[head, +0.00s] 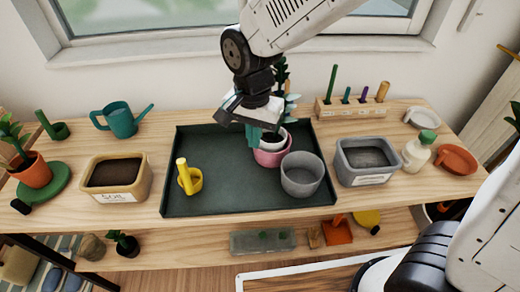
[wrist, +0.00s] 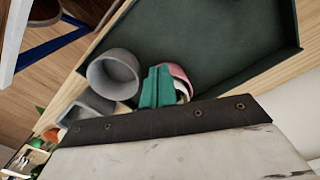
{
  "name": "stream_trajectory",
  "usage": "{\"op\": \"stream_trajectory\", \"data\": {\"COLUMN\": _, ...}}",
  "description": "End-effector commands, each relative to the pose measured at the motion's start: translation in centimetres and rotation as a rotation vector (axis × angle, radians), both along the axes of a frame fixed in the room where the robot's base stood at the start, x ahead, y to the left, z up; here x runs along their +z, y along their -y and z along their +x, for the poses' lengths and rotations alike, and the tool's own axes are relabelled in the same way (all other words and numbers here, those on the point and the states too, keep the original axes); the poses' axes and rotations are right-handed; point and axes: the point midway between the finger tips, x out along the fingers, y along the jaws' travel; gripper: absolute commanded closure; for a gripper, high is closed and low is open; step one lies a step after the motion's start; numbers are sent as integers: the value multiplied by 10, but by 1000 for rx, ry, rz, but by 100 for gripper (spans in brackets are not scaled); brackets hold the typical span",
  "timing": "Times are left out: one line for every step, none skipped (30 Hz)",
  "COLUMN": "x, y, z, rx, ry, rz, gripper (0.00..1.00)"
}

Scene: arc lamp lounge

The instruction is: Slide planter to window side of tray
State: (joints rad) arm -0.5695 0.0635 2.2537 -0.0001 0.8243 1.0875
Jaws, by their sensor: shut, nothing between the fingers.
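The dark green tray (head: 228,202) lies on the wooden bench, with its far edge toward the window (head: 230,12). A pink planter (head: 270,158) with a pale inner rim stands right of the tray's middle; it also shows in the wrist view (wrist: 181,75). A round grey pot (head: 302,176) stands in front of it to the right, also in the wrist view (wrist: 113,74). My gripper (head: 253,137) points down, its teal fingers (wrist: 158,88) together and empty, beside the pink planter. They overlap it in view; I cannot tell whether they touch. Part of the planter is hidden.
A yellow scoop-like item (head: 189,178) stands in the tray's left part. A soil bin (head: 116,178) is left of the tray, a grey bin (head: 366,161) right of it. A tool rack (head: 352,107) stands behind. The tray's far left is clear.

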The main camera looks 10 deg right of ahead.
Motion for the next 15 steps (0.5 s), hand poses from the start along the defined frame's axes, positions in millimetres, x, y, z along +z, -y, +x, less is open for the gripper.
{"op": "stream_trajectory", "data": {"x": -4, "y": -2, "z": 0, "rx": -2, "ry": -2, "rz": -1, "gripper": 100}}
{"op": "stream_trajectory", "data": {"x": -7, "y": -2, "z": 0, "rx": -3, "ry": -1, "rz": 0, "gripper": 100}}
{"op": "stream_trajectory", "data": {"x": -12, "y": -2, "z": 0, "rx": -4, "ry": -2, "rz": -1, "gripper": 100}}
{"op": "stream_trajectory", "data": {"x": -16, "y": -1, "z": 0, "rx": -4, "ry": -3, "rz": -2, "gripper": 100}}
{"op": "stream_trajectory", "data": {"x": -21, "y": -1, "z": 0, "rx": -4, "ry": -3, "rz": -2, "gripper": 100}}
{"op": "stream_trajectory", "data": {"x": -28, "y": -1, "z": -1, "rx": -3, "ry": -4, "rz": -2, "gripper": 100}}
{"op": "stream_trajectory", "data": {"x": -34, "y": -1, "z": 0, "rx": -3, "ry": -4, "rz": -2, "gripper": 100}}
{"op": "stream_trajectory", "data": {"x": -41, "y": -1, "z": -1, "rx": -3, "ry": -6, "rz": -4, "gripper": 100}}
{"op": "stream_trajectory", "data": {"x": -49, "y": -1, "z": -1, "rx": -3, "ry": -5, "rz": -3, "gripper": 100}}
{"op": "stream_trajectory", "data": {"x": -56, "y": 0, "z": -1, "rx": -3, "ry": -6, "rz": -4, "gripper": 100}}
{"op": "stream_trajectory", "data": {"x": -63, "y": -1, "z": -1, "rx": -3, "ry": -5, "rz": -3, "gripper": 100}}
{"op": "stream_trajectory", "data": {"x": -72, "y": 0, "z": -1, "rx": -3, "ry": -5, "rz": -3, "gripper": 100}}
{"op": "stream_trajectory", "data": {"x": -78, "y": 0, "z": -1, "rx": -3, "ry": -6, "rz": -4, "gripper": 100}}
{"op": "stream_trajectory", "data": {"x": -84, "y": 0, "z": -1, "rx": -3, "ry": -5, "rz": -3, "gripper": 100}}
{"op": "stream_trajectory", "data": {"x": -93, "y": 0, "z": -1, "rx": -3, "ry": -6, "rz": -4, "gripper": 100}}
